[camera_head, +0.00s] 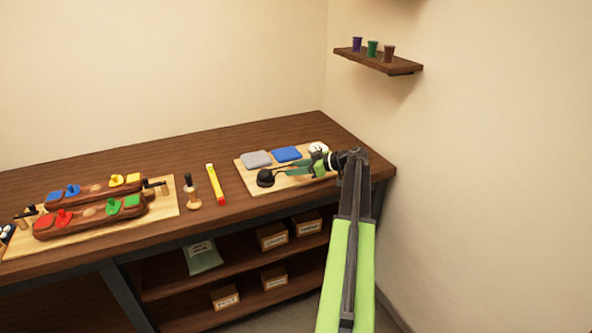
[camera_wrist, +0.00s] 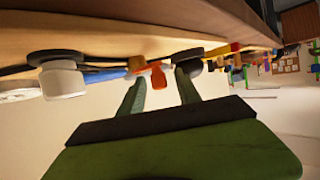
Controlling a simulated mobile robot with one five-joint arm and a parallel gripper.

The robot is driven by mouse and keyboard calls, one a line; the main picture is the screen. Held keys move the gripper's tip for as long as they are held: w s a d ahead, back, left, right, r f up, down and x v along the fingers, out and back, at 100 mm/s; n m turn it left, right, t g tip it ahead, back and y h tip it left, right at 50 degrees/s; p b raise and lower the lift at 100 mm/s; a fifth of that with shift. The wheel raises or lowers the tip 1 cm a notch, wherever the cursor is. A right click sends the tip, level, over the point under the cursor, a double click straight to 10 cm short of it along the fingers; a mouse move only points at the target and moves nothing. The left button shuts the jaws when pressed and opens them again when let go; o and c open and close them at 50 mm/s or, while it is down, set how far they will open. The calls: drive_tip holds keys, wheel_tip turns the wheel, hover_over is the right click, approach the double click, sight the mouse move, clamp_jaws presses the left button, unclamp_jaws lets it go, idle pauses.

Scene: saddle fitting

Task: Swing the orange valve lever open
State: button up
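The orange valve lever (camera_wrist: 158,76) shows in the wrist view as a small orange piece under the tilted board, between my two fingertips. My gripper (camera_wrist: 161,80) is open, with a green finger on either side of the lever and small gaps visible. I cannot tell whether either finger touches it. In the head view my gripper (camera_head: 287,169) is low over the right-hand board (camera_head: 247,160), and the lever cannot be made out there.
A black dome (camera_head: 265,178) stands left of my fingertips. Grey (camera_head: 256,159) and blue (camera_head: 287,153) pads lie behind, and a white round part (camera_head: 318,148) stands back right. A yellow bar (camera_head: 215,184) and a second board (camera_head: 165,205) with coloured pieces lie left.

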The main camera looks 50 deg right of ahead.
clamp_jaws()
drive_tip(key=shift+a+h, duration=0.15)
drive_tip(key=shift+h, duration=0.15)
drive_tip(key=m+h, duration=0.1)
drive_tip(key=a+m+h, duration=0.1)
drive_tip(key=shift+w+a+m+t+h, duration=0.15)
drive_tip(key=shift+m+t+h, duration=0.15)
drive_tip(key=shift+m+t, duration=0.1)
drive_tip(key=m+h, duration=0.2)
drive_tip(key=h, duration=0.1)
drive_tip(key=shift+w+a+m, duration=0.3)
drive_tip(key=shift+w+a, duration=0.1)
drive_tip(key=m+h, duration=0.1)
drive_tip(key=w+m+h, duration=0.1)
drive_tip(key=m+h, duration=0.1)
drive_tip(key=h, duration=0.1)
drive_tip(key=shift+w+a+g, duration=0.2)
drive_tip(key=shift+a+g, duration=0.05)
drive_tip(key=shift+g, duration=0.15)
drive_tip(key=shift+w+m+g+h, duration=0.3)
drive_tip(key=shift+m+g+h, duration=0.1)
drive_tip(key=shift+m+h, duration=0.45)
drive_tip(key=shift+w+m+g+h, duration=0.3)
drive_tip(key=shift+m+g+h, duration=0.1)
drive_tip(key=shift+m+h, duration=0.4)
drive_tip(key=shift+m, duration=0.25)
